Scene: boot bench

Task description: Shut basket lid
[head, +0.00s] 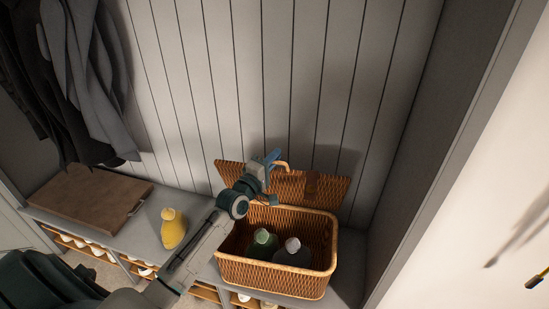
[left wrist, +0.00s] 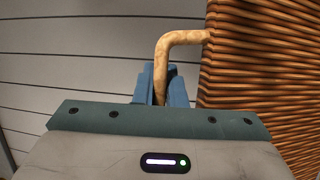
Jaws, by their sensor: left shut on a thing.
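The wicker basket (head: 270,275) stands on the grey bench, with its woven lid (head: 325,188) raised open at the back, near the panelled wall. My left gripper (head: 272,167) is at the lid's upper edge, shut on the tan lid handle (head: 283,166). In the left wrist view the bent handle (left wrist: 180,40) runs down between the blue fingers (left wrist: 162,86), beside the woven lid (left wrist: 265,70). My right gripper is not in view.
A brown board or flat case (head: 88,203) lies farther left, below hanging dark coats (head: 85,70). Low cubbies with shoes are under the bench. A wall stands close on the right.

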